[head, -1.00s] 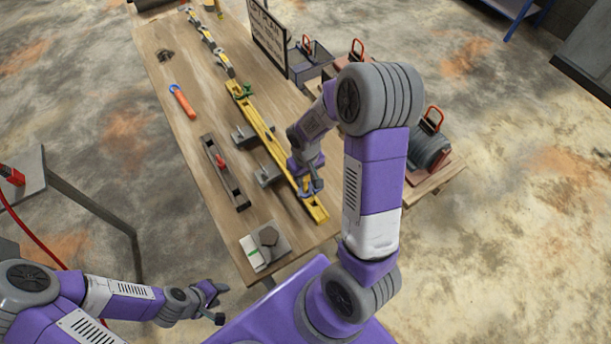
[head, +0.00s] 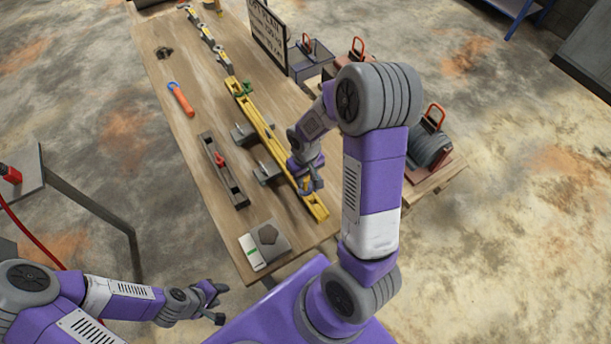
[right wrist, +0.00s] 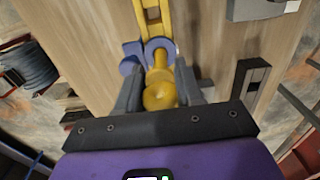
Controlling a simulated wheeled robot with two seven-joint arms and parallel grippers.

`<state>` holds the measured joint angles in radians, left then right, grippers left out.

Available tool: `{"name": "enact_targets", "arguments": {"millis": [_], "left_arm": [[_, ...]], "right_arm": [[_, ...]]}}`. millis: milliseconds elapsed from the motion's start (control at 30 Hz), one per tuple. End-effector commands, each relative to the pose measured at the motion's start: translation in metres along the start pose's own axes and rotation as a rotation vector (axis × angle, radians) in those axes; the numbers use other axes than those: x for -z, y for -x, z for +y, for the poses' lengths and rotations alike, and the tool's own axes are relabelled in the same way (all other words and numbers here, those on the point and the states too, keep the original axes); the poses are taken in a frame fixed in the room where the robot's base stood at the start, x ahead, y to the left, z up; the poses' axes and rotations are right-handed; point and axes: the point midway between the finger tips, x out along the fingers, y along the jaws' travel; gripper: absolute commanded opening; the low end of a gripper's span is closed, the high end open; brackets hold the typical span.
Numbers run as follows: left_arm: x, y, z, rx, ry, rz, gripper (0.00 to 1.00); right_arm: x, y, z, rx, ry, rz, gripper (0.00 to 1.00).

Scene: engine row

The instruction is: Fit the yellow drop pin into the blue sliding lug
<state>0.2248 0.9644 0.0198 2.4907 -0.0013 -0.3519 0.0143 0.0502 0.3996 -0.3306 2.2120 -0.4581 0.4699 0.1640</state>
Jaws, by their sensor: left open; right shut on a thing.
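The yellow drop pin (right wrist: 160,94) is between the fingers of my right gripper (right wrist: 158,88), which is shut on it. In the right wrist view its far end overlaps the ring of the blue sliding lug (right wrist: 158,46); whether it is inside the hole or only above it I cannot tell. The lug sits at the yellow beam (right wrist: 153,14). In the head view my right gripper (head: 312,182) is over the near part of the yellow beam (head: 265,134) and hides the pin and lug. My left gripper (head: 219,304) is open and empty, off the table's near left.
Grey blocks (head: 268,174) stand beside the beam. A dark slotted tray (head: 237,193) with a red part, an orange-handled tool (head: 181,100) and a grey plate (head: 268,238) lie on the wooden table (head: 190,145). A dark sign (head: 267,38) stands at the right edge.

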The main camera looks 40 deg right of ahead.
Motion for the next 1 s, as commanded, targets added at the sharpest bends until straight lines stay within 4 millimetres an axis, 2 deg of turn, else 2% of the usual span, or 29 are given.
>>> {"name": "enact_targets", "arguments": {"millis": [367, 400, 567, 600, 867, 1000], "left_arm": [[0.0, -0.009, -0.003, 0.0, 0.0, 0.0, 0.43], [0.0, -0.009, -0.003, 0.0, 0.0, 0.0, 0.43], [0.0, -0.008, -0.003, 0.0, 0.0, 0.0, 0.43], [0.0, -0.008, -0.003, 0.0, 0.0, 0.0, 0.43], [0.0, -0.008, -0.003, 0.0, 0.0, 0.0, 0.43], [0.0, -0.006, -0.002, 0.0, 0.0, 0.0, 0.43]], "right_arm": [[0.0, -0.011, 0.0, 0.0, 0.0, 0.0, 0.0], [0.0, -0.01, 0.0, 0.0, 0.0, 0.0, 0.39], [0.0, -0.009, 0.0, 0.0, 0.0, 0.0, 0.64], [0.0, -0.009, 0.0, 0.0, 0.0, 0.0, 0.66], [0.0, -0.007, 0.001, -0.001, -0.001, 0.0, 0.66], [0.001, 0.01, 0.0, 0.0, -0.001, 0.005, 0.66]]}}
